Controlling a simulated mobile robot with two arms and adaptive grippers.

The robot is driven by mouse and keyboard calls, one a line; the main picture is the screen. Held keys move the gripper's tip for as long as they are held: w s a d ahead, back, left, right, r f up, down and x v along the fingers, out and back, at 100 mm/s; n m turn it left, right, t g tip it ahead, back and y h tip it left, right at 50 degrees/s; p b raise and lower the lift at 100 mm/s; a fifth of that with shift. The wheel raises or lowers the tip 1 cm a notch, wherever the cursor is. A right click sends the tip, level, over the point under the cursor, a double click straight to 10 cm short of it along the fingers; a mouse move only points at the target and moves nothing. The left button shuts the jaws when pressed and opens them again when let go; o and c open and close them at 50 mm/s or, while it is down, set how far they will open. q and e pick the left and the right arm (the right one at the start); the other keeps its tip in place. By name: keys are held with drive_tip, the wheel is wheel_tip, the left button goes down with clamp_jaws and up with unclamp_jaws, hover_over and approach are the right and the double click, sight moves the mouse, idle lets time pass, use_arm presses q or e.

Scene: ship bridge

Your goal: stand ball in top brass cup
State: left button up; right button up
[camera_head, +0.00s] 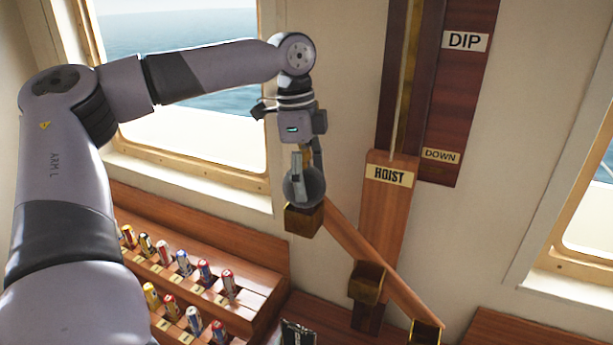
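A grey ball (303,190) is between the fingers of my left gripper (306,172), which appears shut on it. The ball is right at the top brass cup (304,220), the highest of the cups along a sloping wooden rail (370,255). Its underside meets the cup's rim in the picture; I cannot tell whether it rests in the cup or is held just above. My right gripper is not in view.
A wooden post labelled HOIST (388,176) stands behind the rail, below a dark board labelled DIP and DOWN (462,100). A wooden rack (200,250) with several small coloured rolls is at lower left. A dark object (297,333) shows at the bottom edge.

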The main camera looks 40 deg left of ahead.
use_arm(q)
drive_tip(key=o, duration=0.5)
drive_tip(key=shift+o, duration=0.2)
drive_tip(key=r, duration=0.8)
drive_tip(key=a+r, duration=0.1)
drive_tip(key=r, duration=0.3)
drive_tip(key=shift+s+a, duration=0.1)
drive_tip(key=shift+s, duration=0.25)
drive_tip(key=shift+f, duration=0.1)
